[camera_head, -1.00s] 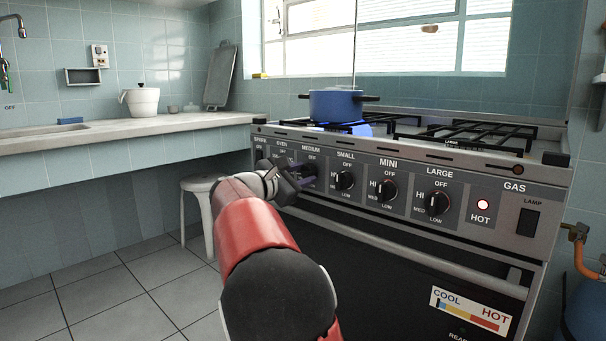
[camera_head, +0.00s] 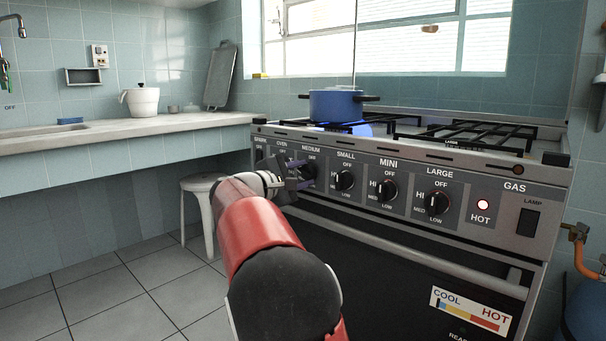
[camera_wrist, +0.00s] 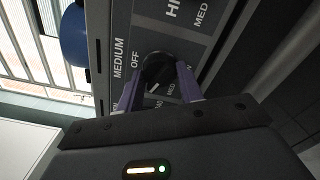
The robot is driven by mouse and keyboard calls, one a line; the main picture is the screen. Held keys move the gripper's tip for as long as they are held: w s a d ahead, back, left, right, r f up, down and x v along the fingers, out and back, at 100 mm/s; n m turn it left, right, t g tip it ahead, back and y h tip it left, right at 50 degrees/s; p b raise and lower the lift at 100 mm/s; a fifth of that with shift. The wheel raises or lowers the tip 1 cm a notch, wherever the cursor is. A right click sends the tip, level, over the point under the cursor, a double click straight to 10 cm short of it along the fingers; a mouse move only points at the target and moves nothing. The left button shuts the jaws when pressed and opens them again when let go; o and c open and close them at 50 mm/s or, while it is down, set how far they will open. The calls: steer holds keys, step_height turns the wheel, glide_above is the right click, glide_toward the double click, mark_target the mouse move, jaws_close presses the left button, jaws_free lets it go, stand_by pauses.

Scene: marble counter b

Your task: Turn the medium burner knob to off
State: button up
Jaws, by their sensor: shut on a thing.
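The medium burner knob (camera_wrist: 160,70) is black and round, on the grey panel under the label MEDIUM. In the head view this knob (camera_head: 309,168) is partly covered by my gripper (camera_head: 297,173). In the wrist view the two purple fingers of my gripper (camera_wrist: 158,92) sit on either side of the knob and are shut on it. A white mark on the knob points away from OFF, toward the lower part of the dial near MED. Part of the dial lettering is hidden by the fingers.
The small knob (camera_head: 344,180), mini knob (camera_head: 386,190) and large knob (camera_head: 437,203) are to the right. The oven handle (camera_head: 400,250) runs below the panel. A blue pot (camera_head: 335,104) stands on the stove. A white stool (camera_head: 200,190) stands left of the stove.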

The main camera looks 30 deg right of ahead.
steer(key=o, duration=0.8)
steer(key=shift+c, duration=0.2)
steer(key=shift+r+n+p, duration=0.15)
steer(key=shift+n+p, duration=0.35)
steer(key=shift+n, duration=0.4)
steer(key=n+p, duration=0.1)
steer(key=n, duration=0.2)
steer(key=shift+r+n+p, duration=0.1)
steer(key=shift+n+p, duration=0.2)
steer(key=shift+p, duration=0.05)
steer(key=n+p, duration=0.2)
steer(key=n, duration=0.2)
steer(key=shift+n, duration=0.3)
steer(key=shift+f+n+p, duration=0.3)
steer(key=shift+n, duration=0.4)
